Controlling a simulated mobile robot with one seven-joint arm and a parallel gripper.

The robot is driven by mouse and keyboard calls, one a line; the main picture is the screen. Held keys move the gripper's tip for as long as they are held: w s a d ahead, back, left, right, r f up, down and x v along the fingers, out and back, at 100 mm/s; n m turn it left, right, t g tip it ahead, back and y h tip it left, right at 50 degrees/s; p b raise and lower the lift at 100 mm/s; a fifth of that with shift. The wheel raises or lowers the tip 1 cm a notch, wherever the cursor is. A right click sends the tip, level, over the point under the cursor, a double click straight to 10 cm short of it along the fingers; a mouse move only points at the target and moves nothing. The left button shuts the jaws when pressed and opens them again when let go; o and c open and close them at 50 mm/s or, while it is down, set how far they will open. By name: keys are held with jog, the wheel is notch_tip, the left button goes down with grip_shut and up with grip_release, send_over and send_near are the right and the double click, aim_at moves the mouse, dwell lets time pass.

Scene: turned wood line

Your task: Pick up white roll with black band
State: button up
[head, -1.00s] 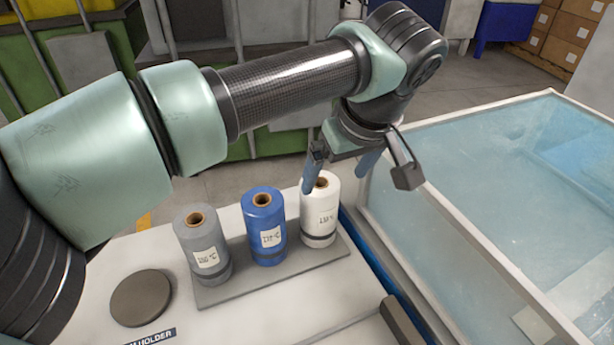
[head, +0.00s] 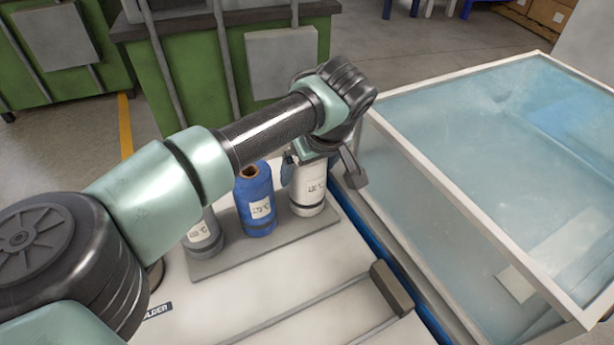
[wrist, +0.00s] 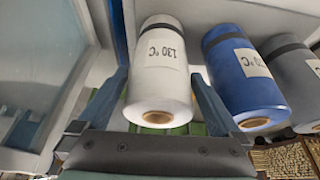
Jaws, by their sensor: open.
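The white roll with a black band (head: 309,188) stands upright at the right end of a grey base plate (head: 272,236), its top hidden by my gripper in the head view. In the wrist view the white roll (wrist: 160,75) shows its cardboard core and a "130 °C" label. My gripper (wrist: 160,90) is open, with one blue finger on each side of the white roll. I cannot tell whether the fingers touch it. My gripper (head: 305,172) also shows over the roll in the head view.
A blue roll (head: 256,205) stands close beside the white one, and a grey roll (head: 203,238) stands farther left, partly behind my arm. A glass-walled tank (head: 440,180) is to the right. A dark block (head: 391,289) lies in front.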

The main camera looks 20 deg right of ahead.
jog(key=shift+x, duration=0.85)
jog(key=c, duration=1.3)
jog(key=shift+w, duration=0.1)
jog(key=shift+r, duration=0.15)
